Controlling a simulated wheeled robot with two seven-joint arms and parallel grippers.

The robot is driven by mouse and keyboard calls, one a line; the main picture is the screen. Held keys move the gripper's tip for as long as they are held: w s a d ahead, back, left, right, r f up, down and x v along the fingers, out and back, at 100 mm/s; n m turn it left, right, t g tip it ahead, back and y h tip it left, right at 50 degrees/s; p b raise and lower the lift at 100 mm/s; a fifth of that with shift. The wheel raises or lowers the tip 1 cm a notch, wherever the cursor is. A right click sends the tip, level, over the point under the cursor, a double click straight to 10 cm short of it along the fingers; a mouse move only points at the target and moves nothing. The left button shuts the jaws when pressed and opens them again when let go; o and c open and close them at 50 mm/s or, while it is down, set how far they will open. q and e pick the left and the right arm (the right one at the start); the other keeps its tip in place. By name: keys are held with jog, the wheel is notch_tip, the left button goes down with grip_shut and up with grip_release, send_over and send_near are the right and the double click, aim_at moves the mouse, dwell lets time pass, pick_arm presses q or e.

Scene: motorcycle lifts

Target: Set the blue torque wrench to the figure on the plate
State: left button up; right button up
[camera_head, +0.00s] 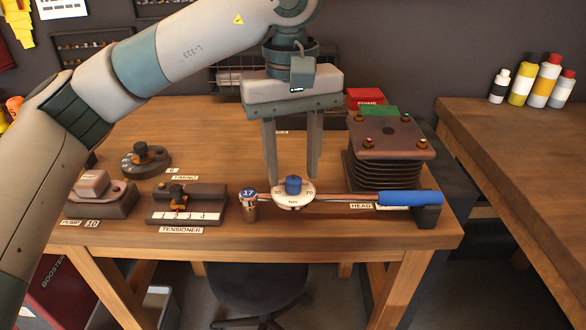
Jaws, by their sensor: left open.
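The blue torque wrench lies across the front of the wooden bench, with its blue handle (410,198) to the right. Its white round dial (297,203) shows 30 at left, 70 at right and "Nm" below. A blue knob (293,186) stands on the dial; its exact setting is too small to read. A blue disc (248,193) with a number like 17 sits at the wrench's left end. A small plate reading HEAD (361,206) is partly hidden by the wrench. My left gripper (293,180) is open, pointing down, its fingers either side of the knob. Contact cannot be told.
A tensioner (186,204) and a timing dial (145,159) stand left of the wrench. A dark finned block (388,165) stands close behind the handle. Red (365,97) and green boxes lie behind it. Bottles (546,80) stand on the right bench.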

pick_arm(q)
notch_tip(320, 180, up, 8)
notch_tip(320, 180, up, 8)
send_over(292, 179)
jog(key=shift+p, duration=0.45)
pick_arm(e)
jog(key=shift+x, duration=1.15)
jog(key=shift+s+d, duration=0.1)
jog(key=shift+s, duration=0.1)
